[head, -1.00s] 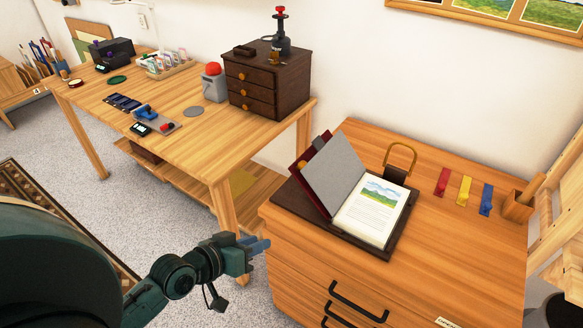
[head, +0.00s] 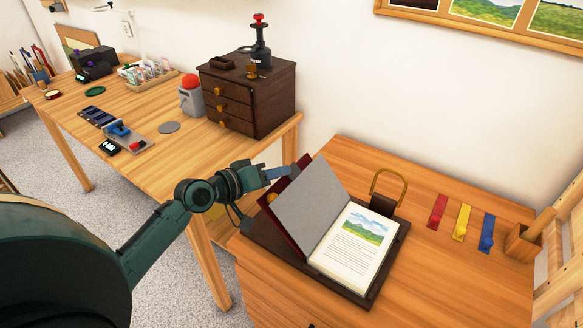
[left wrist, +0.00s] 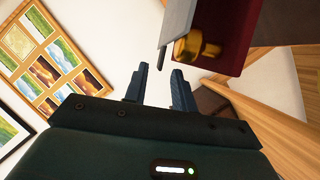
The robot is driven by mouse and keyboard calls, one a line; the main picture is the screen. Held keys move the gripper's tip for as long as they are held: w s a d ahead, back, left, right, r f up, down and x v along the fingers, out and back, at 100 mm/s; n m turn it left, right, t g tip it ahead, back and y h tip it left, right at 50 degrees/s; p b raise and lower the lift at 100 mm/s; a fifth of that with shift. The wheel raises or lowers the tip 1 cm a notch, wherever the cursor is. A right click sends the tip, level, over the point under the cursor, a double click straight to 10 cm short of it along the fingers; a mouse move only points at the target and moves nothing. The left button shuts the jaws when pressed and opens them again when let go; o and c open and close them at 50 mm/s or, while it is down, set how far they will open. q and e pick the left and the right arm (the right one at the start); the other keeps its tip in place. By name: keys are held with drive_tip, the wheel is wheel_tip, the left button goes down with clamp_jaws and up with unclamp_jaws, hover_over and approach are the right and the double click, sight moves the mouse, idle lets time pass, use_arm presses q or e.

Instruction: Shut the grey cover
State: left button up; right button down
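The grey cover (head: 313,198) belongs to an open book on a dark tray (head: 268,240). It leans up to the left, half open, with its grey inner face showing and a dark red outer side (head: 290,187). The right-hand page (head: 350,246) lies flat with a landscape picture and text. My left gripper (head: 287,172) is at the upper left of the cover, by its red outer side. In the left wrist view its two fingers (left wrist: 160,85) stand apart with nothing between them; the red cover edge (left wrist: 238,35) and a brass knob (left wrist: 195,46) are just beyond. My right gripper is not in view.
A brass ring handle (head: 390,185) stands behind the book. Red, yellow and blue tags (head: 461,222) and a wooden holder (head: 523,243) are at the right. A small dark drawer chest (head: 247,95) stands on the desk at the left.

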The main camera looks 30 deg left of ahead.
sight(292, 168)
use_arm(q)
drive_tip(key=x, duration=0.5)
drive_tip(key=shift+w+d, duration=0.1)
drive_tip(key=shift+w, duration=0.05)
drive_tip(key=shift+c, duration=0.6)
clamp_jaws()
idle(0.7)
